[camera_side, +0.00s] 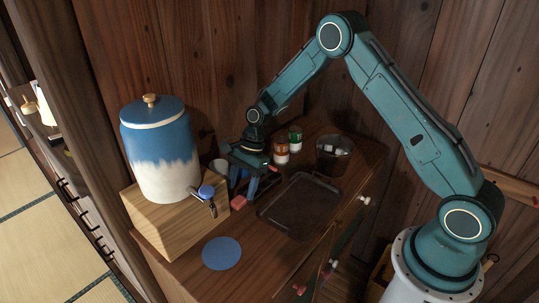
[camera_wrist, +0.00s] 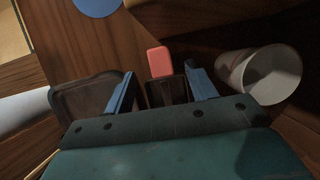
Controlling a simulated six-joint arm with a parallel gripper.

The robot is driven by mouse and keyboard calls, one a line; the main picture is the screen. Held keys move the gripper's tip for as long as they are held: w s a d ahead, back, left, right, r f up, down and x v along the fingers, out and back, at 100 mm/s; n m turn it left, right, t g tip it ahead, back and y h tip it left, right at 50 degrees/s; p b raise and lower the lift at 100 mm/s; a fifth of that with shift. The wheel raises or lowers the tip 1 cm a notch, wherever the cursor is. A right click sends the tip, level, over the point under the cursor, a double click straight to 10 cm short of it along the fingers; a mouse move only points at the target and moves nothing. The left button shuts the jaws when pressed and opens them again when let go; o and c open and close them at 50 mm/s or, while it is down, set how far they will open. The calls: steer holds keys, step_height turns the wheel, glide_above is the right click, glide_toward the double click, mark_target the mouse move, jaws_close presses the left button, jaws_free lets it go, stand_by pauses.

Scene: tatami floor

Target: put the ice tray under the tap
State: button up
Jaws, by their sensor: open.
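A small dark piece (camera_wrist: 165,92) with a pink end (camera_wrist: 158,62) lies between my gripper's fingers in the wrist view; I cannot tell for certain that it is the ice tray. In the side view its pink end (camera_side: 238,202) shows beside the wooden box; the rest is mostly hidden by my fingers. My gripper (camera_side: 245,186) is open and low, with its blue fingers on either side of the piece. Contact cannot be told. The tap (camera_side: 208,194), with a blue knob, sticks out from the blue-and-white jar (camera_side: 165,177).
The jar stands on a wooden box (camera_side: 178,232). A blue disc (camera_side: 221,253) lies in front of it. A shallow dark tray (camera_side: 300,207) lies to the right. A white cup (camera_wrist: 262,77), small jars (camera_side: 281,151) and a dark pot (camera_side: 333,156) stand nearby.

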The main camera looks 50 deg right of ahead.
mark_target(238, 200)
steer(key=shift+x, duration=2.05)
jaws_close()
steer(key=shift+w+r, duration=0.1)
steer(key=shift+r, duration=0.05)
step_height(238, 200, up, 20)
